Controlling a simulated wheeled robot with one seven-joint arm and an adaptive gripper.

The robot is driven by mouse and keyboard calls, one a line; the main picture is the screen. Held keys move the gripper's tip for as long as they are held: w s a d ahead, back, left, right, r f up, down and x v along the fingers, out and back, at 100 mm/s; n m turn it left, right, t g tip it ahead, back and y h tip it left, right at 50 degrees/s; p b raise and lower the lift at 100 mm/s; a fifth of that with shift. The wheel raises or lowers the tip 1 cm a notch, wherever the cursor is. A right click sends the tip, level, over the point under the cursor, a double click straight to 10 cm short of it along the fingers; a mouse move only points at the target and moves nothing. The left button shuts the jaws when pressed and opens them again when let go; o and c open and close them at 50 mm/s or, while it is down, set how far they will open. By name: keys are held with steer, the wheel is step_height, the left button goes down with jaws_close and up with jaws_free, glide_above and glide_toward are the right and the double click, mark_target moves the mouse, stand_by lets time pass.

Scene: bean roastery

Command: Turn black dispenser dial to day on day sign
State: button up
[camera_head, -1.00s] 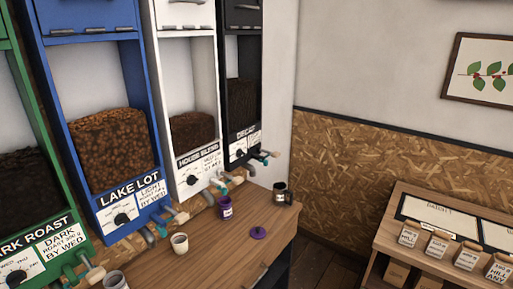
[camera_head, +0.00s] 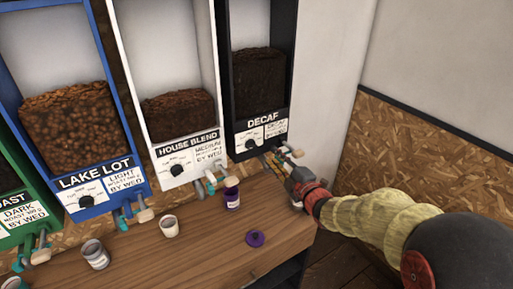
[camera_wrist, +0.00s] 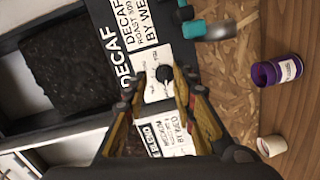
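The black dispenser (camera_head: 262,82), labelled DECAF, stands at the right end of the row. Its black dial (camera_head: 250,143) is on a white face below the name. Beside it is the day sign (camera_head: 276,129), which reads BY WED. The dial (camera_wrist: 164,73) and sign (camera_wrist: 150,22) also show in the wrist view. I cannot read clearly which day the dial points at. My gripper (camera_head: 270,159) is just below and right of the dial in the head view. In the wrist view its yellow fingers (camera_wrist: 157,88) are spread and empty, tips near the dial; contact is not clear.
Taps with handles (camera_head: 289,152) stick out below the black dispenser, close to my gripper. The white House Blend dispenser (camera_head: 176,140) stands to its left. On the wooden counter (camera_head: 190,255) are a purple jar (camera_head: 232,198), a purple lid (camera_head: 255,239) and cups (camera_head: 169,226).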

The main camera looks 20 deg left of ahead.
mark_target(254, 147)
steer(key=shift+n+g+y, duration=0.3)
steer(key=shift+n+y, duration=0.3)
steer(key=shift+n, duration=0.1)
steer(key=w+a, duration=0.1)
steer(key=a, duration=0.1)
steer(key=w+a, duration=0.1)
steer(key=a, duration=0.2)
steer(key=w+a, duration=0.2)
steer(key=a, duration=0.1)
steer(key=shift+a+f, duration=0.25)
steer(key=shift+f, duration=0.15)
steer(key=shift+c, duration=0.6)
jaws_close()
